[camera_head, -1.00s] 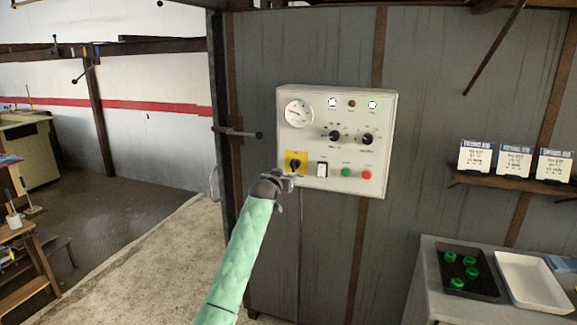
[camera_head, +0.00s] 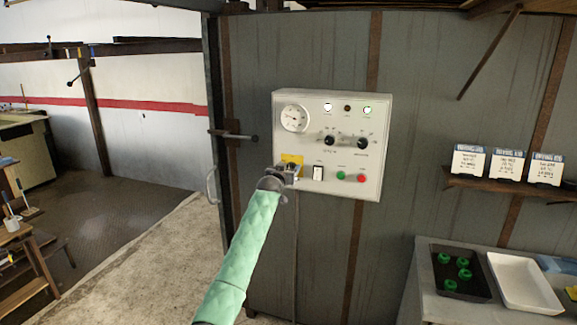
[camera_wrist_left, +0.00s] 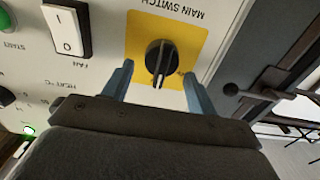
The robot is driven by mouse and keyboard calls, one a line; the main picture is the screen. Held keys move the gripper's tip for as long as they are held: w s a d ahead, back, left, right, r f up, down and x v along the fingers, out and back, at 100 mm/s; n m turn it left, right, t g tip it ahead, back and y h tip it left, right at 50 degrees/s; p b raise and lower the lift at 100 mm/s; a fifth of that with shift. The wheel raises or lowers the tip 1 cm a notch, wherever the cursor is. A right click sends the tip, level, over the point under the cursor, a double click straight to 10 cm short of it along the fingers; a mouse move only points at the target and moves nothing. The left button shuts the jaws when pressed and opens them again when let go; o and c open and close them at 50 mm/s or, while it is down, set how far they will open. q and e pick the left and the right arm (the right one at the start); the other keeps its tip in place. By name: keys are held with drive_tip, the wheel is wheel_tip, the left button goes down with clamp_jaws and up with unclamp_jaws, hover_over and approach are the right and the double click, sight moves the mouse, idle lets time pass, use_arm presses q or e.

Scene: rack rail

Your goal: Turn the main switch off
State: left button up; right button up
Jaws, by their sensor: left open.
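The main switch is a black rotary knob (camera_wrist_left: 160,60) on a yellow plate (camera_wrist_left: 138,45) labelled MAIN SWITCH. In the wrist view, which is upside down, its handle runs up and down the picture. In the head view the yellow plate (camera_head: 291,159) is at the lower left of the white control panel (camera_head: 300,97), and the knob is mostly hidden. My left gripper (camera_head: 293,173) is in front of it, open. In the wrist view its two blue fingertips (camera_wrist_left: 158,80) stand on either side of the knob, with gaps showing. My right gripper is not seen.
Beside the switch is a white rocker switch (camera_head: 318,173), then a green button (camera_head: 341,175) and a red button (camera_head: 362,178). A gauge (camera_head: 294,118) and two black knobs are above. A shelf (camera_head: 500,187) and a bench with a black tray (camera_head: 459,270) are at the right.

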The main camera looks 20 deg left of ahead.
use_arm(q)
drive_tip(key=shift+w, duration=0.2)
drive_tip(key=c, duration=1)
